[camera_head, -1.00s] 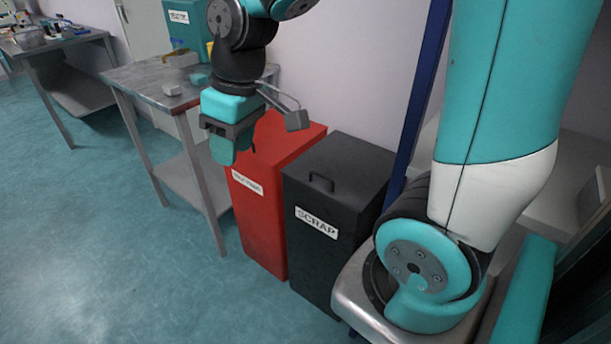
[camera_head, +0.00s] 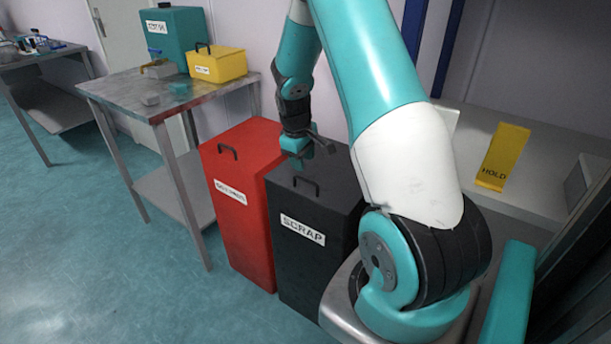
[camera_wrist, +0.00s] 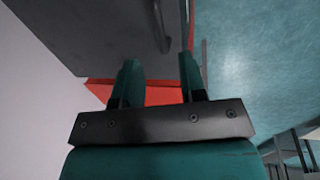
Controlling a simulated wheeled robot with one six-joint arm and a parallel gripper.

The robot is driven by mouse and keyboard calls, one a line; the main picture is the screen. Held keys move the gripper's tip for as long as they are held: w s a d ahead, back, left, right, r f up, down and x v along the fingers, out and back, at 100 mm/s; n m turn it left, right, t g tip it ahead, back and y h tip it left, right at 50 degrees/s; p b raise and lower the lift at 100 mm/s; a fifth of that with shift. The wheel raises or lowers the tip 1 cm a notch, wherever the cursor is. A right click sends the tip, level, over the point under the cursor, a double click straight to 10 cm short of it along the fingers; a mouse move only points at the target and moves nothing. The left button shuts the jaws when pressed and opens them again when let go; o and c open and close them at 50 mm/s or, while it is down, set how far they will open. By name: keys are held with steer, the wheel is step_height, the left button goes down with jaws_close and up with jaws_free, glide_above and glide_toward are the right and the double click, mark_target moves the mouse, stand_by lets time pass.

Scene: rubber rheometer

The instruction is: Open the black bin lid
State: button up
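The black bin (camera_head: 308,262), labelled SCRAP, stands on the floor beside the red bin. Its lid (camera_head: 330,180) looks shut and bears a bar handle (camera_head: 306,186) near its front edge. My gripper (camera_head: 298,162) is above the back left part of the lid, behind the handle and apart from it. In the wrist view the two teal fingers (camera_wrist: 158,82) are spread with nothing between them. The dark lid (camera_wrist: 90,32) and its handle (camera_wrist: 160,25) lie ahead of the fingers there, with the handle ahead of the gap.
The red bin (camera_head: 240,215) touches or nearly touches the black bin's left side. A metal table (camera_head: 150,100) with a yellow box (camera_head: 218,64) and a teal container (camera_head: 178,36) stands at left. A yellow HOLD sign (camera_head: 502,157) is at right. Floor in front is clear.

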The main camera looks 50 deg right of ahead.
mark_target(306, 179)
steer(key=f, duration=0.3)
steer(key=d+f, duration=0.1)
steer(key=f, duration=0.2)
steer(key=shift+d+f, duration=0.15)
steer(key=shift+f, duration=0.15)
jaws_close()
